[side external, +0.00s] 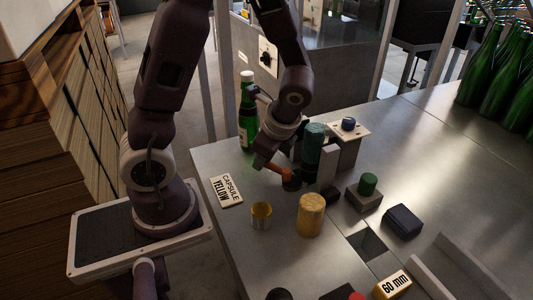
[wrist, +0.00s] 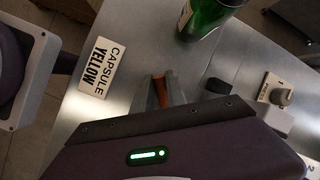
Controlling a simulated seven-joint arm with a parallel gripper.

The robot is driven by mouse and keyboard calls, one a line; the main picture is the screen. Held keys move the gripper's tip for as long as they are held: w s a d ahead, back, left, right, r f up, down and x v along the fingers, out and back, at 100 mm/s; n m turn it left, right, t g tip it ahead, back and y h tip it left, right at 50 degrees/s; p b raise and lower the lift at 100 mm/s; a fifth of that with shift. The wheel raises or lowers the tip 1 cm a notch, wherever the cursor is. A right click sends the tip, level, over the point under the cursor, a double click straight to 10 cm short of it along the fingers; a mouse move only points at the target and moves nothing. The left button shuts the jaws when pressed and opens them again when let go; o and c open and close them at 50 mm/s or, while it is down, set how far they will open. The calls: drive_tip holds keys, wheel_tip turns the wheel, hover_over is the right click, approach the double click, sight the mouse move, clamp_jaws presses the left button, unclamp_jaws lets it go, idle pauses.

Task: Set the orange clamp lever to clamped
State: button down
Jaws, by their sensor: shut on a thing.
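The orange clamp lever (side external: 279,172) sticks out to the left from a dark round pivot at the foot of a green cylindrical unit (side external: 313,143) in the side external view. My gripper (side external: 262,164) is at the lever's outer end, low over the table, and is shut on it. In the wrist view the orange lever (wrist: 160,92) shows between the two fingers of my gripper (wrist: 161,88).
A "CAPSULE YELLOW" sign (side external: 226,190), a small yellow cup (side external: 261,216) and a yellow cylinder (side external: 311,214) stand in front. A green bottle (side external: 247,115) stands behind my gripper. A block with a green button (side external: 366,190) and a dark box (side external: 403,222) are to the right.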

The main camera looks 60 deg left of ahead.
drive_tip(key=n, duration=0.1)
drive_tip(key=s+d+n+g, duration=0.1)
drive_tip(key=shift+d+n, duration=0.1)
drive_tip(key=shift+n, duration=0.3)
drive_tip(key=n, duration=0.1)
drive_tip(key=d+n+g+h, duration=0.1)
drive_tip(key=shift+s+d+n, duration=0.1)
drive_tip(key=shift+s+n, duration=0.25)
drive_tip(key=shift+n, duration=0.05)
drive_tip(key=shift+s+d+n+g+h, duration=0.1)
drive_tip(key=shift+d+n+g+h, duration=0.45)
drive_tip(key=shift+n, duration=0.65)
drive_tip(key=shift+s+d+n+g+h, duration=0.15)
drive_tip(key=shift+d+n+h, duration=0.2)
drive_tip(key=shift+d+n, duration=0.65)
drive_tip(key=shift+a+n, duration=0.2)
drive_tip(key=shift+n, duration=0.1)
drive_tip(key=c, duration=1.3)
unclamp_jaws()
drive_tip(key=shift+c, duration=0.2)
drive_tip(key=v, duration=0.7)
